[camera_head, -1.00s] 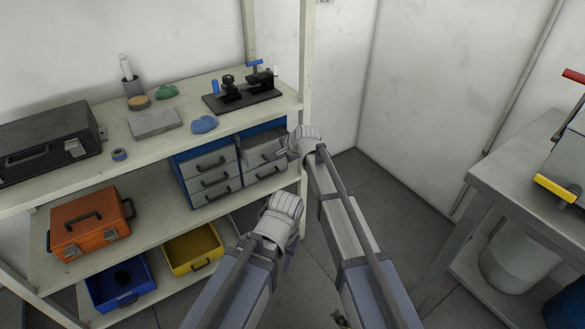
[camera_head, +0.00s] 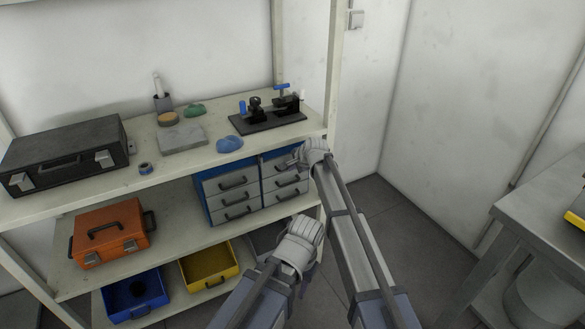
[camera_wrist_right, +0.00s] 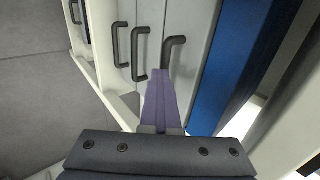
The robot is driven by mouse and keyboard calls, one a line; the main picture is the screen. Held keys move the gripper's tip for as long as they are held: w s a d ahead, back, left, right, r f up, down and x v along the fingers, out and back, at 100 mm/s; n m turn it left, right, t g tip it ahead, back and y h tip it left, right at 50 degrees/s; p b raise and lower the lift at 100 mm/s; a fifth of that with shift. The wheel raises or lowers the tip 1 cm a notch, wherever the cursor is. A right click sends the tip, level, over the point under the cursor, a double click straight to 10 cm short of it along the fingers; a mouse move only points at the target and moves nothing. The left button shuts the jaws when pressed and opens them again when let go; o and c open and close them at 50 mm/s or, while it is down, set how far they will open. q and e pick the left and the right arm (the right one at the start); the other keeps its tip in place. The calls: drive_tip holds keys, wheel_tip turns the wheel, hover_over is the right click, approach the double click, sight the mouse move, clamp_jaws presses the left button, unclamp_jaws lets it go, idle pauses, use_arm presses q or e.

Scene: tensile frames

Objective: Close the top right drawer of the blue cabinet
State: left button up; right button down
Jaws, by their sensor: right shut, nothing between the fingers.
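The blue cabinet (camera_head: 203,201) stands on the middle shelf, with grey drawers in two columns. The top right drawer (camera_head: 275,164) is partly hidden behind my right gripper (camera_head: 291,161); its front looks about level with the drawers beside and below it, and I cannot tell if a small gap remains. In the right wrist view the shut, empty fingers (camera_wrist_right: 163,75) point at the drawer fronts, close to the handle (camera_wrist_right: 172,53) nearest the cabinet's blue edge (camera_wrist_right: 232,65); contact is unclear. My left gripper (camera_head: 307,275) hangs lower, before the shelf, its fingers mostly hidden by its wrist.
A clamp fixture (camera_head: 267,121), a blue lump (camera_head: 229,144) and a black case (camera_head: 64,152) stand on the top shelf. An orange toolbox (camera_head: 112,233) is left of the cabinet. Yellow (camera_head: 208,268) and blue (camera_head: 136,295) bins sit below. A shelf post (camera_head: 334,75) rises at right.

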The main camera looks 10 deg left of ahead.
drive_tip(key=s+d+f+p+v, duration=0.1)
drive_tip(key=p+v, duration=0.7)
drive_tip(key=v, duration=0.5)
drive_tip(key=shift+s+f, duration=0.25)
drive_tip(key=shift+s, duration=0.05)
drive_tip(key=shift+d, duration=0.1)
